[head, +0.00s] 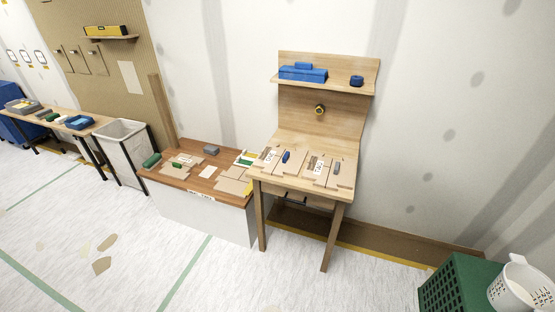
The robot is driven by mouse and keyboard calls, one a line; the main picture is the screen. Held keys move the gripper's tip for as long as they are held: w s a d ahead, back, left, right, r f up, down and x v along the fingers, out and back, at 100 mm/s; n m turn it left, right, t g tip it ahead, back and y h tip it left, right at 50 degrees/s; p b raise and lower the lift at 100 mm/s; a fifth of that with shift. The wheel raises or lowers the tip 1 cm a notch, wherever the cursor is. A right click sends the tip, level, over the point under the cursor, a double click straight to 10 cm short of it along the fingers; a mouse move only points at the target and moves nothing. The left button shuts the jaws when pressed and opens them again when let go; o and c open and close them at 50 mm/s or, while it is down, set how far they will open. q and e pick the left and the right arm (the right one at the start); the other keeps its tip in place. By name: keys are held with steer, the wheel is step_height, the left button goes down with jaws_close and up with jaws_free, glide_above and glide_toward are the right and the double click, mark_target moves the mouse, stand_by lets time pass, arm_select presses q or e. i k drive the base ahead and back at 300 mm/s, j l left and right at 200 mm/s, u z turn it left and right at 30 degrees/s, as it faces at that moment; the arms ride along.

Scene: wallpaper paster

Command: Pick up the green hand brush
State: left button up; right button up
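Several green items are small in the head view, and I cannot tell for sure which is the hand brush. A green rounded block (152,160) lies at the left end of the low brown-topped table (205,171). A smaller green piece (177,165) lies on a tan sheet to its right. A green and white item (246,158) is at the table's right end, by the wooden workbench. Another green item (53,117) is on the far left table. Neither of my grippers is in view.
The wooden workbench (290,142) has a shelf with blue items (303,74). A white bin (122,131) stands between the tables. A green crate (461,283) and white basket (516,286) are at lower right. The floor in front is open, with scattered tan scraps (103,265).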

mark_target(151, 164)
steer(key=u, duration=1.3)
